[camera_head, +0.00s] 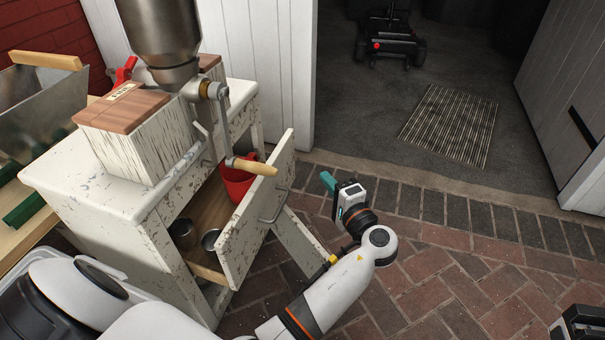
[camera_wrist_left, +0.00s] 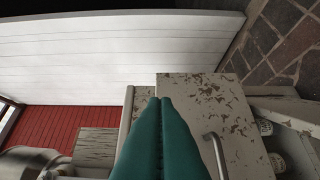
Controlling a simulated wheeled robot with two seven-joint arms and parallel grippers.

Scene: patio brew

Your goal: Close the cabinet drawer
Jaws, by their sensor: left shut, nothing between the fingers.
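The weathered white cabinet (camera_head: 110,222) stands at the left, and its drawer is pulled out. The drawer front (camera_head: 238,243) with its metal handle (camera_head: 274,207) faces right. In the drawer are a red cup (camera_head: 236,181) and two metal cups (camera_head: 183,234). My left gripper (camera_head: 328,181) is shut and empty, with teal fingers, to the right of the drawer front and apart from it. In the left wrist view, its fingers (camera_wrist_left: 162,100) appear beside the drawer front (camera_wrist_left: 222,105). Only part of my right gripper (camera_head: 580,324) shows at the lower right corner; its fingers are hidden.
A grinder (camera_head: 165,40) with a wooden-handled crank (camera_head: 254,166) and a wooden-topped box (camera_head: 125,105) stand on the cabinet. A metal bin (camera_head: 40,100) is at the far left. Brick paving (camera_head: 440,270) to the right is clear. A white door (camera_head: 565,100) stands behind.

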